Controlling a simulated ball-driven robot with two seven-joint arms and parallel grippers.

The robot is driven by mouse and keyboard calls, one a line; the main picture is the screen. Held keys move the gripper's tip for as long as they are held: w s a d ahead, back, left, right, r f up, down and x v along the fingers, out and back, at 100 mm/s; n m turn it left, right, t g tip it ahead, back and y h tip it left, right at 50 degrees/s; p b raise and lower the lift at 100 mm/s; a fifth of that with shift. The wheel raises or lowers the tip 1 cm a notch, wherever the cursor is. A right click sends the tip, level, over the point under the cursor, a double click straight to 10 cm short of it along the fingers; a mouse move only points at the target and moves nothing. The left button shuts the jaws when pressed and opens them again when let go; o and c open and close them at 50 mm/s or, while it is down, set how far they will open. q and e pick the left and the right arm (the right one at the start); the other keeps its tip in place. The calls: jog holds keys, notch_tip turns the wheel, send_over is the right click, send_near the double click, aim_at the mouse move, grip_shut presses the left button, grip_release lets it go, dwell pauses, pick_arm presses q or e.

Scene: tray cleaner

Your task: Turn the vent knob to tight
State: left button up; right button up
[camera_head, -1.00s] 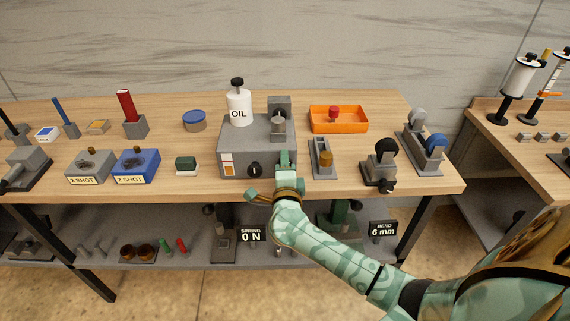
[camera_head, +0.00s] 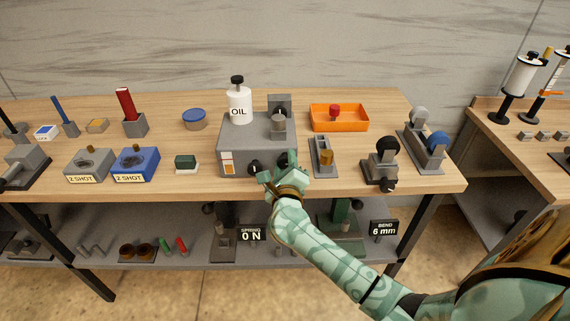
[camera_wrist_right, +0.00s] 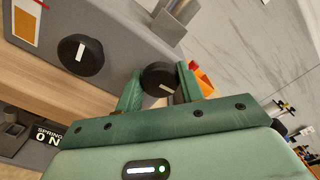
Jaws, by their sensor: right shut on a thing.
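A grey machine box (camera_head: 230,150) stands on the bench with two black knobs on its front face. The left knob (camera_head: 254,167) is free; in the right wrist view it (camera_wrist_right: 80,55) has a white mark. The right knob (camera_wrist_right: 160,80), also with a white mark, sits between the fingers of my right gripper (camera_wrist_right: 158,88). The gripper is shut on it, one finger on each side. In the head view my right gripper (camera_head: 281,171) partly hides this knob. No readable label shows which knob is the vent knob. My left gripper is out of view.
A white oil bottle (camera_head: 239,105) stands on the box. An orange tray (camera_head: 350,124) and a small grey fixture (camera_head: 323,160) are to the right. A green-and-white block (camera_head: 186,164) is to the left. Below, a sign (camera_head: 251,234) reads SPRING 0 N.

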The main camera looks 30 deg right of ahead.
jog(key=shift+f, duration=0.2)
dwell(0.3)
jog(key=o, duration=1)
jog(key=shift+r, duration=0.1)
jog(key=p+v, duration=0.1)
jog(key=v, duration=1.5)
jog(key=shift+s+a, duration=0.2)
jog(key=shift+a, duration=0.05)
jog(key=shift+w, duration=0.1)
